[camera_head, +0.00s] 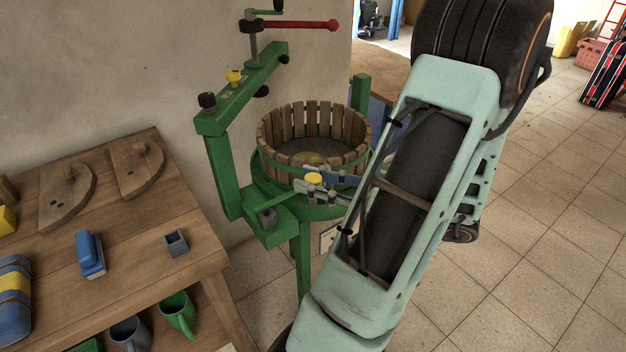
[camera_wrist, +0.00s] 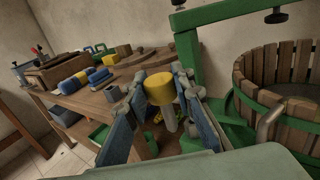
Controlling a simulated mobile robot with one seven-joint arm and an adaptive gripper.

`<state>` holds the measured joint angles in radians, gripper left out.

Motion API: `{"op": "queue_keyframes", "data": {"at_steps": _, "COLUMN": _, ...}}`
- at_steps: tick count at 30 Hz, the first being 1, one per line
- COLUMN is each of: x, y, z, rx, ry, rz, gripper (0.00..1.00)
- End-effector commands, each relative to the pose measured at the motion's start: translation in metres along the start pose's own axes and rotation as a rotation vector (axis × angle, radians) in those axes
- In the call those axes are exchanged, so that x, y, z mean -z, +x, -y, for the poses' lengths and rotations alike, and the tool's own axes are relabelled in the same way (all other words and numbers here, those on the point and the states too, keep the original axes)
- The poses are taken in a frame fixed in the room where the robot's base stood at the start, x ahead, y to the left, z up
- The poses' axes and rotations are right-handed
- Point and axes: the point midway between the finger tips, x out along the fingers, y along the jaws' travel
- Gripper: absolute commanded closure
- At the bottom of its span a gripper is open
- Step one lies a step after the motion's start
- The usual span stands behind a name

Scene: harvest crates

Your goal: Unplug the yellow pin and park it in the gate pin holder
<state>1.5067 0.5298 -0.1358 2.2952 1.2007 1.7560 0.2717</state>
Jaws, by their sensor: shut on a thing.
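My gripper (camera_head: 322,184) is shut on a yellow pin (camera_head: 313,179) with a round yellow head. It is held in front of the wooden press basket (camera_head: 359,144), near its rim. In the wrist view the yellow pin (camera_wrist: 160,88) sits between the two blue-padded fingers of my gripper (camera_wrist: 158,101). Its grey shank points down, and no socket shows around the visible part. A grey square socket (camera_head: 267,219) stands on the green bracket, left of and below my gripper. A grey square holder (camera_head: 176,242) stands on the wooden table; I cannot tell which is the gate pin holder.
The green press frame (camera_head: 222,175) rises left of the basket. Its upper beam carries another yellow-headed piece (camera_head: 234,76), black knobs and a red-handled crank (camera_head: 305,25). The wooden table (camera_head: 130,260) holds a blue block (camera_head: 90,254) and wooden half-discs.

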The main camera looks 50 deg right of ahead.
Motion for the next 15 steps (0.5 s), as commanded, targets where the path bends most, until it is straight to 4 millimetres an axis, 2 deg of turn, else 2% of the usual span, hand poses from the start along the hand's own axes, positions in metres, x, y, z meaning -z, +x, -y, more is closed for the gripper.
{"op": "queue_keyframes", "data": {"at_steps": 15, "x": -0.023, "y": 0.000, "z": 0.000, "rx": 0.000, "ry": 0.000, "rz": 0.000, "gripper": 1.00}}
